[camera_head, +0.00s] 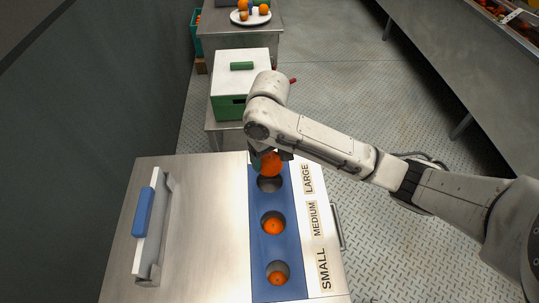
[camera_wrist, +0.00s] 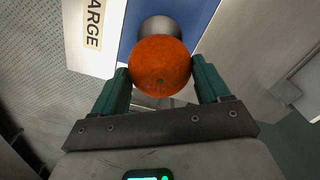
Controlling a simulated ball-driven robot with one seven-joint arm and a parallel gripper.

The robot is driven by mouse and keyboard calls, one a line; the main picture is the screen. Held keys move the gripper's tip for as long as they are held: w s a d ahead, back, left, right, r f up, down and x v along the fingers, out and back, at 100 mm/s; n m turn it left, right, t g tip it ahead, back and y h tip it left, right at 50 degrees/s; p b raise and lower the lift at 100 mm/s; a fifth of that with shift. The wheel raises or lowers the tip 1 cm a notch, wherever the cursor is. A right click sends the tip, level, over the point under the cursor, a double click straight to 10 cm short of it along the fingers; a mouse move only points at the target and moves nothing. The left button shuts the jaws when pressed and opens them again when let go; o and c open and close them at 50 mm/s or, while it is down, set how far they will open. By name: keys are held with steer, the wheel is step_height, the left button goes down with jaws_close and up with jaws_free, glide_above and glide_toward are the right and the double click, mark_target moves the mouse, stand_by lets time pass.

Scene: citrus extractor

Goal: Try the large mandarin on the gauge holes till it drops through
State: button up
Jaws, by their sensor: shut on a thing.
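A large orange mandarin (camera_head: 271,164) is held in my gripper (camera_head: 264,160) just behind the gauge hole marked LARGE (camera_head: 269,184). In the wrist view the mandarin (camera_wrist: 160,66) sits between the two green fingers of my gripper (camera_wrist: 161,80), with part of the hole (camera_wrist: 160,27) showing beyond it. The blue gauge strip (camera_head: 257,205) has holes labelled LARGE, MEDIUM and SMALL. Orange fruit lies in the MEDIUM hole (camera_head: 273,225) and in the SMALL hole (camera_head: 278,278). The LARGE hole looks empty in its visible part.
A metal lid area with a blue handle (camera_head: 143,212) lies left of the strip. A green and white box (camera_head: 240,85) stands behind the gauge table. Farther back, a plate (camera_head: 250,17) holds fruit. A metal counter (camera_head: 470,50) runs along the right, with open floor between.

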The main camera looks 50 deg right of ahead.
steer(key=shift+r, duration=0.15)
steer(key=shift+f+b, duration=0.45)
steer(key=shift+f, duration=1.1)
steer(key=shift+f+b, duration=1.05)
steer(key=shift+f, duration=0.65)
steer(key=o, duration=1.2)
steer(key=shift+o, duration=0.2)
steer(key=shift+r, duration=0.1)
step_height(320, 180, up, 11)
steer(key=p, duration=0.4)
steer(key=shift+f, duration=0.2)
steer(key=shift+d, duration=0.1)
